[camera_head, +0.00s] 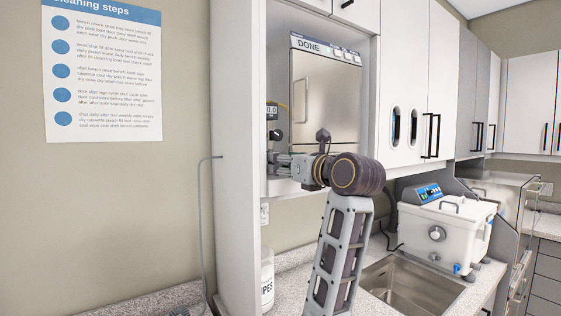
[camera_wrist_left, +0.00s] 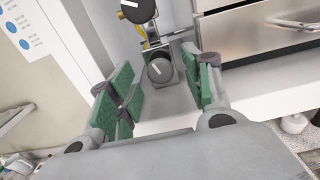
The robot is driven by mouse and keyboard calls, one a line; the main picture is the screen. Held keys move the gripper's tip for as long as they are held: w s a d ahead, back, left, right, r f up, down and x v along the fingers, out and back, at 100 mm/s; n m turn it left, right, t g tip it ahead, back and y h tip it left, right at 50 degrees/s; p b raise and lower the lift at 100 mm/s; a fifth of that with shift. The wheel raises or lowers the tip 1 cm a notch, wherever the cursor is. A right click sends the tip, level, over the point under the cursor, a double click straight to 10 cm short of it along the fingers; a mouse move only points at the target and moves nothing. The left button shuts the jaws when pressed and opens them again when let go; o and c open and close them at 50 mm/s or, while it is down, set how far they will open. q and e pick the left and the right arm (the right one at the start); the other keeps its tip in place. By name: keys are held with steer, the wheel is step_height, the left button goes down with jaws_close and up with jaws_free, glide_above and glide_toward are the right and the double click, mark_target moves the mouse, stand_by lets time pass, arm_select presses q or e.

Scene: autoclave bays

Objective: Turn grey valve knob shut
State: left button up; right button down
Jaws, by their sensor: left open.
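A dark grey round valve knob (camera_wrist_left: 160,70) with a pale line on its face sits on a grey fitting in the left wrist view. Its line looks slanted. In the head view it is mostly hidden near my gripper. A second dark knob (camera_wrist_left: 138,8) sits above it beside yellow piping; in the head view it (camera_head: 275,134) is below a small digital readout. My left gripper (camera_wrist_left: 158,88) is open, green pads on either side of the lower knob's line of view. I cannot tell whether they touch it. My right gripper is out of view.
A steel autoclave door (camera_head: 325,95) marked DONE stands right of the knobs in the cabinet bay. The white cabinet side panel (camera_head: 236,110) is close on the left. A sink (camera_head: 405,285) and a white bath unit (camera_head: 450,232) are at lower right.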

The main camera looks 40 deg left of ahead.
arm_select(q)
steer(key=shift+x, duration=1.1)
steer(key=shift+c, duration=0.2)
steer(key=c, duration=1)
